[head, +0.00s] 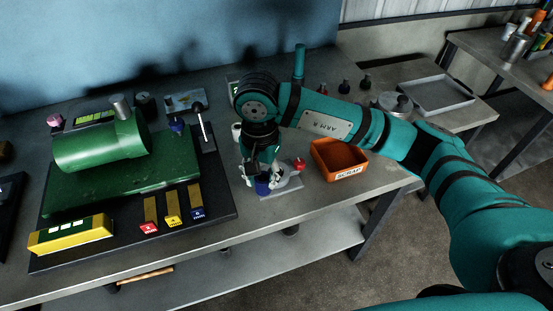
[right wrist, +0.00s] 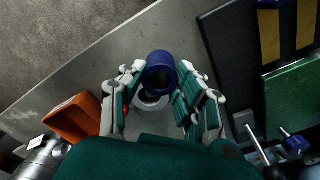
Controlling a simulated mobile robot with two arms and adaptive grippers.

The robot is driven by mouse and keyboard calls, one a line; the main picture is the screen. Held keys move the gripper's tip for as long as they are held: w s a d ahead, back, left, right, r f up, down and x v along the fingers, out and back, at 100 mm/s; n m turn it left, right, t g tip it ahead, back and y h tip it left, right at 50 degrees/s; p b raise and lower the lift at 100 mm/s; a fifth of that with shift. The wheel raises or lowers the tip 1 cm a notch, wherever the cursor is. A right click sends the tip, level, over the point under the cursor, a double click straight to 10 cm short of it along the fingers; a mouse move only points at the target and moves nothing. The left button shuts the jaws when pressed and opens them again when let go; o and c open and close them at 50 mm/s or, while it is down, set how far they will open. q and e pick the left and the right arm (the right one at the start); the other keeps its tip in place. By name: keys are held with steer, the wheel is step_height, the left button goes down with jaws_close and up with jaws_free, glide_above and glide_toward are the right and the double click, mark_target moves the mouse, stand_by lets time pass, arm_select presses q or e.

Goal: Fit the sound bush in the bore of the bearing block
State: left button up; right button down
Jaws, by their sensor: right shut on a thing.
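My right gripper (head: 262,178) points down over the front part of the bench, its fingers closed on a dark blue hollow bush (head: 263,187). In the right wrist view the bush (right wrist: 160,70) sits between the fingertips, its dark opening facing the camera. The bearing block (head: 288,185) is a pale grey piece on the bench, right beside and partly behind the gripper. A pale ring (right wrist: 150,102) shows just below the bush in the right wrist view. I cannot tell whether the bush touches the block. My left gripper is out of view.
An orange scrap tray (head: 325,169) stands right of the block, with a red knob (head: 299,164) between. A green machine (head: 95,150) on a dark board fills the left, with coloured tagged strips along its front. The bench's front edge is close to the gripper.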

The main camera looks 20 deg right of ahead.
steer(key=w+d+p, duration=0.1)
steer(key=w+d, duration=0.1)
steer(key=w+d+p, duration=0.1)
steer(key=w+d, duration=0.1)
steer(key=w, duration=0.1)
steer(key=shift+d+f, duration=0.2)
steer(key=shift+w+d+f, duration=0.1)
steer(key=shift+w, duration=0.1)
step_height(320, 180, down, 3)
steer(key=shift+p, duration=0.95)
steer(key=shift+f, duration=0.25)
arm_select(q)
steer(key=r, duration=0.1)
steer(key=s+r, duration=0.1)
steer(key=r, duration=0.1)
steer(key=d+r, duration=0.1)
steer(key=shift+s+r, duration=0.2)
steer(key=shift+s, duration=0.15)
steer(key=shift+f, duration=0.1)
arm_select(e)
steer(key=shift+f, duration=0.1)
steer(key=shift+f+b, duration=0.1)
steer(key=shift+b, duration=0.2)
steer(key=c, duration=0.9)
jaws_free()
steer(key=shift+c, duration=0.2)
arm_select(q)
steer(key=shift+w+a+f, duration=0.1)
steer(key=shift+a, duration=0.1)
